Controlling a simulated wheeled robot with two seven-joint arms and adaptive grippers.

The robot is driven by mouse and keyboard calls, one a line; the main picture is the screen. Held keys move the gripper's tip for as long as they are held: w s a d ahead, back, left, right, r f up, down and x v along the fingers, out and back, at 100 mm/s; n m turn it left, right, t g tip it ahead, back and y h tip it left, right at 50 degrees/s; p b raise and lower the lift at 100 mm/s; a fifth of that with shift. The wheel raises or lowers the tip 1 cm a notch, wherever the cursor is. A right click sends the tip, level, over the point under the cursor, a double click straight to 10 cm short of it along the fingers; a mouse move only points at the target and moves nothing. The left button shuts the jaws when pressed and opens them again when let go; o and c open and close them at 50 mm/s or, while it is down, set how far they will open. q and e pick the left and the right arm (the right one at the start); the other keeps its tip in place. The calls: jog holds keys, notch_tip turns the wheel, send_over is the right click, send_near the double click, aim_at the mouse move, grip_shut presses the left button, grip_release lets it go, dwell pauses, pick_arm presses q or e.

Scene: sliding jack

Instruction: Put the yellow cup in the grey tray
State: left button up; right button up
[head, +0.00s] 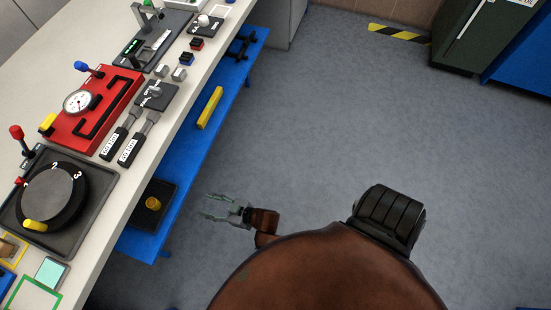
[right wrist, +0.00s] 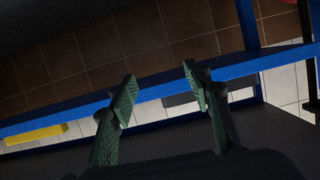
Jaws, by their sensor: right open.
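A small round yellow thing (head: 153,203), which looks like the yellow cup, is inside the outline of a dark grey tray (head: 139,216) on the low blue bench. Whether it rests on the tray floor is too small to tell. My right gripper (head: 208,206) is open and empty, to the right of the tray and apart from it, over the floor. In the right wrist view, its two green fingers (right wrist: 159,76) are spread, with a blue rail beyond them. A dark grey piece (right wrist: 181,100) shows between them; I cannot tell whether it is the tray. My left gripper is not in view.
The low blue bench (head: 188,150) runs along the workbench and carries a long yellow block (head: 210,107). The pale workbench (head: 95,195) above holds a red gauge panel (head: 108,88) and a black dial (head: 50,196).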

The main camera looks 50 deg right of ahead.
jog(key=s+d+f+m+g+h, duration=0.2)
jog(key=s+d+f+g+h, duration=0.15)
jog(key=s+d+f, duration=0.65)
jog(key=s+d+f+g, duration=0.2)
jog(key=s+f+g, duration=0.1)
jog(key=s, duration=0.8)
jog(key=s+d+f+g, duration=0.3)
jog(key=s+g, duration=0.1)
jog(key=s, duration=0.6)
jog(key=s+d+f+g, duration=0.3)
jog(key=s+f, duration=0.1)
jog(key=s, duration=0.7)
jog(key=shift+s+d+m+h, duration=0.15)
jog(key=shift+s+m+h, duration=0.15)
jog(key=shift+m+h, duration=0.15)
jog(key=shift+g, duration=0.25)
jog(key=shift+c, duration=0.3)
